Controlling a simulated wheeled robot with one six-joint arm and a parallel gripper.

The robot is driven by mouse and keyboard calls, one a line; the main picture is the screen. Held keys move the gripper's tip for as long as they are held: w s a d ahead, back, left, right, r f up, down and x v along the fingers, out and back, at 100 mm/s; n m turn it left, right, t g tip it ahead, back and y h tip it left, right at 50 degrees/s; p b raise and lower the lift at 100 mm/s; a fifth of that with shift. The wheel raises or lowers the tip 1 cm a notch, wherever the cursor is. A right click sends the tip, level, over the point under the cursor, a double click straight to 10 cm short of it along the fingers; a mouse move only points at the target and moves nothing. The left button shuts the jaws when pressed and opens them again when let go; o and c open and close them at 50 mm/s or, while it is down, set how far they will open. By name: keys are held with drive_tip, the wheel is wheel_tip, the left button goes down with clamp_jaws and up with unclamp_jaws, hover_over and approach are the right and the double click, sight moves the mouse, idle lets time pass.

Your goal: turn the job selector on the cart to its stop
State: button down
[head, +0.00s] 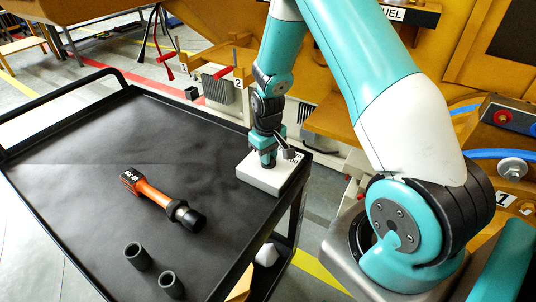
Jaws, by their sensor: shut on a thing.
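The job selector is on a pale grey box (262,181) at the right edge of the black cart (95,180). My gripper (268,163) points down onto the top of this box and is shut on the selector's knob. The fingers hide most of the knob, so its angle cannot be read. Some dark marking shows on the box top just right of the fingers.
An orange and black tool (160,199) lies mid-cart. Two dark sockets (138,256) (171,284) stand near the front edge. A raised rim and handle bar border the cart. Yellow machinery (480,60) stands behind my arm.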

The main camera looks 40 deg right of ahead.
drive_tip(key=n, duration=0.3)
drive_tip(key=c, duration=1)
unclamp_jaws()
drive_tip(key=shift+c, duration=0.2)
drive_tip(key=shift+r, duration=0.1)
wheel_tip(320, 180, up, 17)
drive_tip(key=b, duration=0.1)
drive_tip(key=shift+r, duration=0.15)
